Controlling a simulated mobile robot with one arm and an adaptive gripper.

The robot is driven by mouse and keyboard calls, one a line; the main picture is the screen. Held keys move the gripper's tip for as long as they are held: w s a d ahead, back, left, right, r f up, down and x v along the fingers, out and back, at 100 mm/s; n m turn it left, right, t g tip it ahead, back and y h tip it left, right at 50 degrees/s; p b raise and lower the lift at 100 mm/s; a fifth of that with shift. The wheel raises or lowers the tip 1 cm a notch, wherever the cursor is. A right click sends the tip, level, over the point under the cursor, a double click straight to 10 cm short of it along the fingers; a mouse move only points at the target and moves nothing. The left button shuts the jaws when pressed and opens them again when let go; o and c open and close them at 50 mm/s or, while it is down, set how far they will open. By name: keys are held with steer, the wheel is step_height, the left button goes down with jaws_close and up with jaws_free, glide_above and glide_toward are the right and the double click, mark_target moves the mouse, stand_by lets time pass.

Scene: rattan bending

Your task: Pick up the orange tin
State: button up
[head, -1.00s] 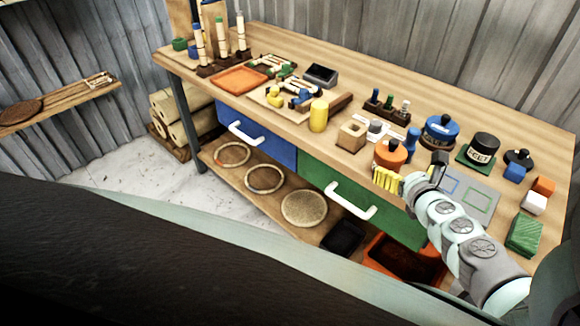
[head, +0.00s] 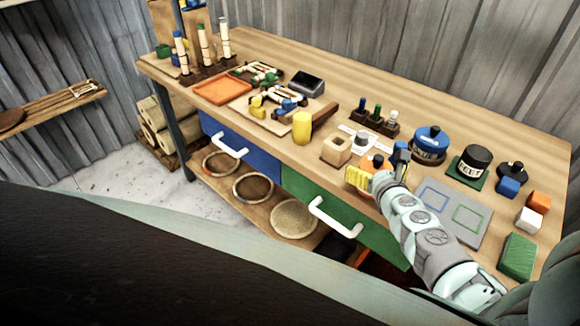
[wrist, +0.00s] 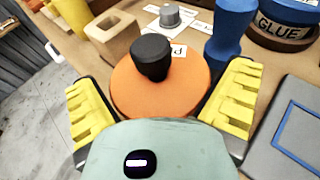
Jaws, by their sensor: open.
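The orange tin (wrist: 133,92) has a round orange top with a black knob (wrist: 152,56) and stands on the workbench near its front edge. In the wrist view it lies between the two yellow fingers of my gripper (wrist: 160,105), one finger on each side. The fingers are spread open; I cannot tell whether either touches the tin. In the head view my gripper (head: 372,182) covers most of the tin (head: 374,164), and only its upper part shows. The lower part of the tin is hidden in both views.
A wooden block with a hole (head: 336,150) stands left of the tin. A blue-handled tool (wrist: 228,32) stands close on the right. The blue glue tin (head: 430,143) is behind it. A grey mat with outlined squares (head: 457,212) lies to the right.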

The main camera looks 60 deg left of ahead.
mark_target(377, 156)
steer(key=c, duration=1)
steer(key=shift+r, duration=0.1)
steer(key=shift+c, duration=0.3)
steer(key=shift+s+r+p, duration=0.15)
steer(key=shift+r+p, duration=0.45)
steer(key=shift+r, duration=0.05)
step_height(377, 156, up, 3)
steer(key=shift+p, duration=1.1)
steer(key=s+d+b, duration=0.1)
steer(key=s+d, duration=0.3)
steer(key=s, duration=0.3)
steer(key=s+d+b, duration=0.2)
steer(key=s+d, duration=0.1)
steer(key=s, duration=0.3)
steer(key=shift+s+d+r, duration=0.25)
steer(key=shift+s+d, duration=0.15)
